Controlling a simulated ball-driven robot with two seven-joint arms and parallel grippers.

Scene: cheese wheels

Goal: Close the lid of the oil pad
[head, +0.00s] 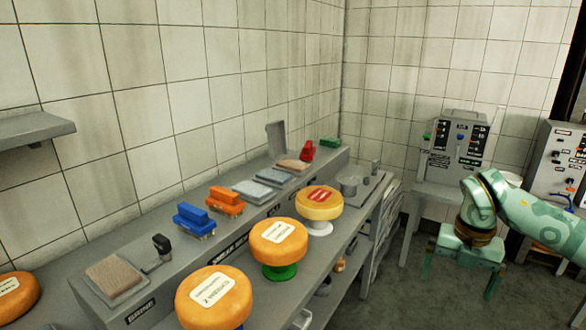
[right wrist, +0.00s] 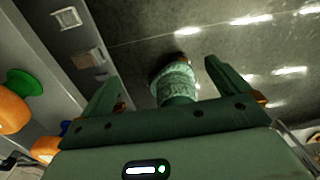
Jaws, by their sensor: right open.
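A raised grey lid (head: 276,138) stands upright at the back of the long counter. A flat brown pad (head: 292,166) lies just in front of it, beside two flat grey pads (head: 261,184). The lid looks joined to the brown pad, but its hinge cannot be made out. My right gripper (head: 460,283) is on the right in the head view, pointing down, well away from the counter pads. It is open and empty, and its spread fingers also show in the right wrist view (right wrist: 164,75). My left gripper is not in view.
Orange cheese wheels (head: 277,241) stand on stands along the counter's front. Another brown pad (head: 114,275) lies at near left. Control panels (head: 460,137) stand at the back right.

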